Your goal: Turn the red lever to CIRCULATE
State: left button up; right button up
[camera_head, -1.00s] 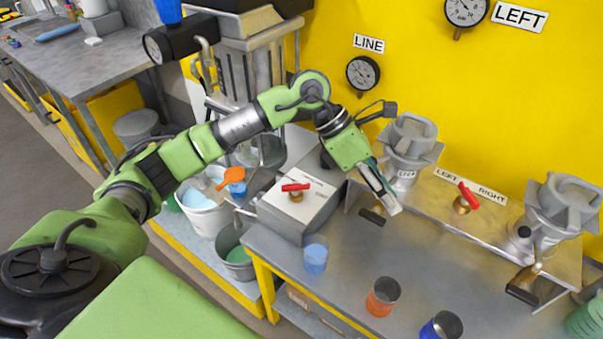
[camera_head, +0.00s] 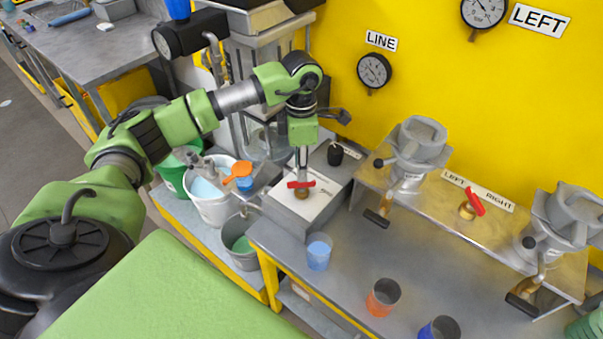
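A red lever (camera_head: 301,185) sits on a brass valve on the white plate (camera_head: 320,199) on top of a grey box. It lies roughly left to right in the picture; no CIRCULATE marking can be read. My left gripper (camera_head: 302,173) points down just above and behind this lever, its tips at or very near the red bar. I cannot tell whether they touch it. The fingers show as one narrow strip, so their opening is unclear. A second red lever (camera_head: 475,202) stands on the shelf between the LEFT and RIGHT labels. My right gripper is not in view.
A black knob (camera_head: 335,154) stands behind the plate. Blue (camera_head: 318,254) and orange (camera_head: 383,297) cups stand on the grey bench (camera_head: 420,270). Buckets, including a white one (camera_head: 213,203), stand left of the box. Two grey funnels (camera_head: 420,145) rise at the shelf.

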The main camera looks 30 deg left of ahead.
aim_at(301, 184)
pick_arm(q)
jog(key=shift+f+p, duration=0.4)
jog(key=shift+f, duration=1.95)
grip_shut()
